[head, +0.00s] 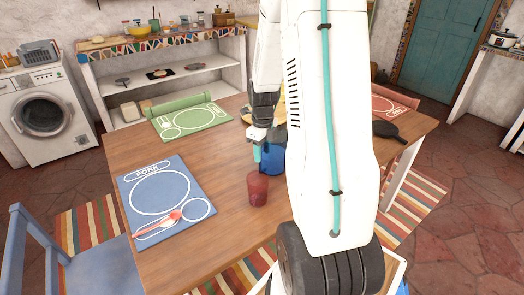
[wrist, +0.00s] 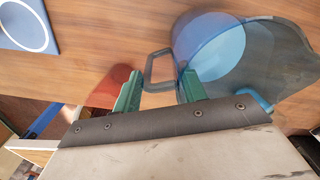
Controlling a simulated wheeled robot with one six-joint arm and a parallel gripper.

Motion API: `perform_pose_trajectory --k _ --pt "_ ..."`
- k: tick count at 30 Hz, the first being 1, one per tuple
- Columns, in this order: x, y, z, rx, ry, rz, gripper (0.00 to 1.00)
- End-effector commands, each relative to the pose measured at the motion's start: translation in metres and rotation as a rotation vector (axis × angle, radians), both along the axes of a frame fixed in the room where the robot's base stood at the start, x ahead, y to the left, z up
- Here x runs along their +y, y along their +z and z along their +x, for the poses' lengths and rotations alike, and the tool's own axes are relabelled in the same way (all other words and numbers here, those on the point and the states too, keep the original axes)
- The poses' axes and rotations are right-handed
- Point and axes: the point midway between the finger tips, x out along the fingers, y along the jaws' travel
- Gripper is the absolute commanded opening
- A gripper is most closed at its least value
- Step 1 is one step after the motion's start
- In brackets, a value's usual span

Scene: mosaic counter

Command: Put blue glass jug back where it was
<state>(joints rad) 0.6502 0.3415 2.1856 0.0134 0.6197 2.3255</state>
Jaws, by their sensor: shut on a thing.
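The blue glass jug (head: 274,160) stands at the middle of the wooden table, partly hidden behind my arm in the head view. In the wrist view the jug (wrist: 207,45) is see-through blue, with its handle (wrist: 150,72) pointing left. My gripper (head: 258,152) is beside the jug. In the wrist view its green fingers (wrist: 163,88) are on either side of the handle, shut on it. I cannot tell whether the jug's base touches the table.
A red cup (head: 258,189) stands close in front of the jug, and it also shows beside the left finger (wrist: 112,85). A blue placemat (head: 140,221) with a red spoon and a green placemat (head: 190,133) lie to the left. A dark pan (head: 388,131) is at the right.

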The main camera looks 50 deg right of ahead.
Motion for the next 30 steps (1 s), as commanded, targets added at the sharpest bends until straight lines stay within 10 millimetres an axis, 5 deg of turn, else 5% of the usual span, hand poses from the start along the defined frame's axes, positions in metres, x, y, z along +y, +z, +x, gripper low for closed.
perform_pose_trajectory --k 2,3,6,17,30 --pt "0.0 -0.001 0.0 -0.001 0.0 -0.001 0.0" --pt "0.0 -0.002 0.0 0.001 0.0 0.001 0.45" --pt "0.0 -0.002 0.0 0.0 0.0 0.0 0.64" --pt "0.0 0.006 0.001 -0.002 0.0 -0.002 0.64" --pt "-0.001 0.092 0.0 -0.003 0.0 -0.003 0.64"
